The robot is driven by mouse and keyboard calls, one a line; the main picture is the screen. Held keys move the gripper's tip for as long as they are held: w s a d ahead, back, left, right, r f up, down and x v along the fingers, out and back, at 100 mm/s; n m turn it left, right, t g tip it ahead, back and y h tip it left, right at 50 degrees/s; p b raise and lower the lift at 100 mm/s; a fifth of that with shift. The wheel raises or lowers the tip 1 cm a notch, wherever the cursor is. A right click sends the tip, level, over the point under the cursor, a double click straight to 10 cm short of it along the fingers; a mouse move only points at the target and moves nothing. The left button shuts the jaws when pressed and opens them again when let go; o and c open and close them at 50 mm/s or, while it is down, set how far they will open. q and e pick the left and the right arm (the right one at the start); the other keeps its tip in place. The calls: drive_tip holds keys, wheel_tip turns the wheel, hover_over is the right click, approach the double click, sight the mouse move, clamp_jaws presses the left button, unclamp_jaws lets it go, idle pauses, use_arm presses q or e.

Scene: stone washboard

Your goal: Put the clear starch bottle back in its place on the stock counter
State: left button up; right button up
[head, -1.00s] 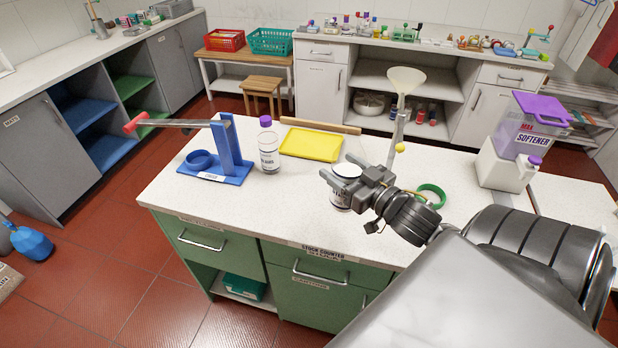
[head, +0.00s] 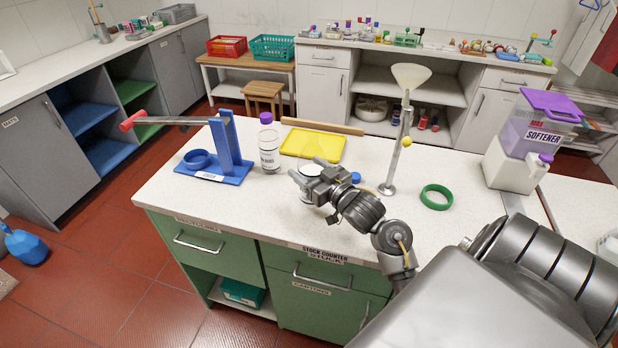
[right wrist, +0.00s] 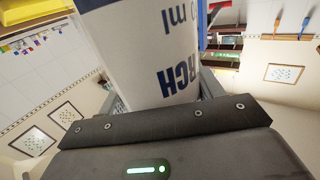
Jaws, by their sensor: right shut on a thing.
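The starch bottle (right wrist: 145,50) fills the right wrist view as a white body with dark blue letters ending in "RCH" and "ml". In the head view, its pale round top (head: 316,163) shows just beyond my right gripper (head: 308,181), which hides most of its body. The right gripper is shut on the bottle above the front middle of the stock counter (head: 330,228). I cannot tell whether the bottle touches the counter top. My left gripper is not in view.
A purple-capped bottle (head: 269,150) and a blue stand with a red-handled lever (head: 225,160) are to the left. A yellow tray (head: 313,145) is behind. A funnel stand (head: 392,170), green ring (head: 437,196) and softener container (head: 530,140) are to the right.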

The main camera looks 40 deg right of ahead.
sight(309, 178)
wheel_tip(309, 178, down, 2)
drive_tip(key=shift+f, duration=0.3)
drive_tip(key=shift+f, duration=0.15)
drive_tip(key=o, duration=1.4)
